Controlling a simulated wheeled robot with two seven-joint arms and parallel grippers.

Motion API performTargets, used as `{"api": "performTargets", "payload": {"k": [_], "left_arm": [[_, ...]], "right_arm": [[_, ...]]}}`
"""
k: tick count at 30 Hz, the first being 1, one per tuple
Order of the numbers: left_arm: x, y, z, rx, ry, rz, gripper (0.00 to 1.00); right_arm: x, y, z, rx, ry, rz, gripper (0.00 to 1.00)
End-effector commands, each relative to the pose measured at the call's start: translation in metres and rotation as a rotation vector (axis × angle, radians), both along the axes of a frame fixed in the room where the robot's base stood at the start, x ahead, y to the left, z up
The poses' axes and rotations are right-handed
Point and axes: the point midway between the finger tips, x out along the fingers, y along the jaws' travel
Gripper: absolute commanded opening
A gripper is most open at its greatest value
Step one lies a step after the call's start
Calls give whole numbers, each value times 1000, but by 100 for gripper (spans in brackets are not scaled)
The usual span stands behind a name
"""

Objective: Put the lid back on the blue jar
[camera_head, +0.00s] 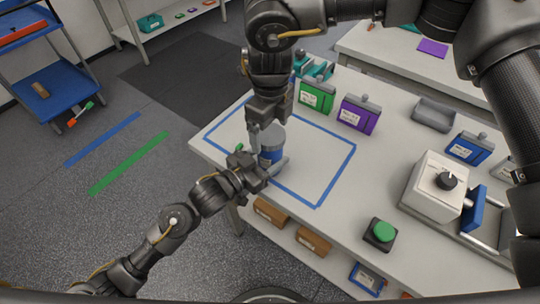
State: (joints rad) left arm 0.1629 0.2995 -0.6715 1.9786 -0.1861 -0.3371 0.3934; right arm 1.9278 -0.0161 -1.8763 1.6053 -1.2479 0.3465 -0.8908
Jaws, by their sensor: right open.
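The blue jar (270,157) stands upright on the table, inside the blue taped outline. A grey round part (274,134), which looks like the lid, shows at its top. I cannot tell whether it is seated. My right gripper (262,127) comes down from above and is open, with its fingertips at the grey part, partly covering it. My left gripper (262,168) reaches in from the lower left, low on the jar, with a finger on either side, and appears shut on it.
Green (317,96) and purple (359,113) labelled cases stand behind the jar. A grey tray (433,114), a white box with a black knob (438,186) and a green button (382,232) are to the right. The taped area right of the jar is clear.

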Motion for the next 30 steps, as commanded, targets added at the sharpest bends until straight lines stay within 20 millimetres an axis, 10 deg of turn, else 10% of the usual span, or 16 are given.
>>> {"api": "performTargets", "payload": {"k": [12, 22, 30], "left_arm": [[0, 0, 0, 1, 1, 1, 0], [0, 0, 0, 1, 1, 0, 0], [0, 0, 0, 1, 1, 0, 0]], "right_arm": [[0, 0, -6, 1, -1, 0, 87], [0, 0, -6, 0, -1, -1, 43], [0, 0, -7, 2, 2, -293, 43]]}}
